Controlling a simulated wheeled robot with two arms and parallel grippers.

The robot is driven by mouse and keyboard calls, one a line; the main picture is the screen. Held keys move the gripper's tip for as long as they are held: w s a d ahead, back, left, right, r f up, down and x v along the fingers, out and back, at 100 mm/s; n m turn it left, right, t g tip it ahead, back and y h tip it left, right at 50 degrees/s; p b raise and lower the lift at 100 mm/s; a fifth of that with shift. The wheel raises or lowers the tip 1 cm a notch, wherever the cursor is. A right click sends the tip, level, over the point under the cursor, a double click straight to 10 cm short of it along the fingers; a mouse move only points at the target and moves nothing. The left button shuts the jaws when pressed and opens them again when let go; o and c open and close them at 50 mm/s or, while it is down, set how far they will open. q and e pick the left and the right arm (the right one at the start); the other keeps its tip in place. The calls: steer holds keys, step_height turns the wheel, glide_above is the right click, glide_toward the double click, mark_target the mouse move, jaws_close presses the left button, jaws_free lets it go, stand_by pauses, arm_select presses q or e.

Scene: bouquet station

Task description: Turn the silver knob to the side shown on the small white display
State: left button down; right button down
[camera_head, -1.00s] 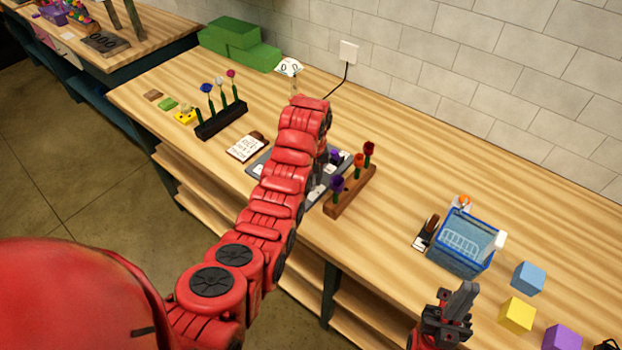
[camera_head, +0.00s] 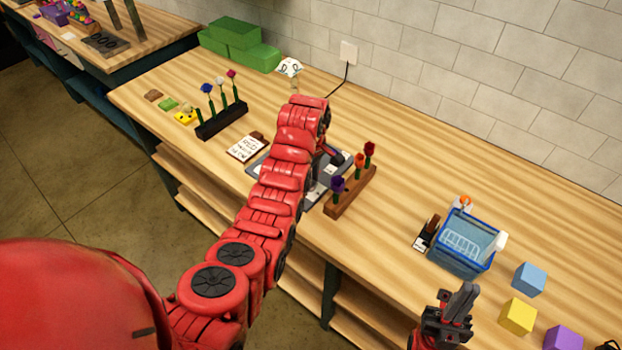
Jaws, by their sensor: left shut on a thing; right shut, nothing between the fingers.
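A grey panel (camera_head: 313,194) with white patches lies on the table, mostly covered by my red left arm. My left gripper (camera_head: 326,158) is low over the panel's far part, largely hidden by its own arm. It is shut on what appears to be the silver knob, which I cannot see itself. A small white display (camera_head: 289,67) with dark curved marks stands behind the arm, near the wall. My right gripper (camera_head: 463,298) is shut and empty at the table's front edge, far right of the panel.
A brown rack of flowers (camera_head: 352,193) stands close to the panel's right side. A dark flower rack (camera_head: 221,121) and a written card (camera_head: 246,147) are on the left. A blue basket (camera_head: 464,246) and coloured cubes (camera_head: 528,279) are on the right.

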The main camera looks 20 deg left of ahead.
mark_target(312, 181)
arm_select(q)
steer(key=shift+n, duration=0.5)
steer(key=c, duration=0.5)
jaws_free()
step_height(312, 181, up, 17)
steer(key=p, duration=1.2)
steer(key=shift+w+r+p, duration=0.2)
steer(key=shift+w+p, duration=0.05)
steer(key=shift+p, duration=0.05)
steer(key=shift+d+f, duration=0.1)
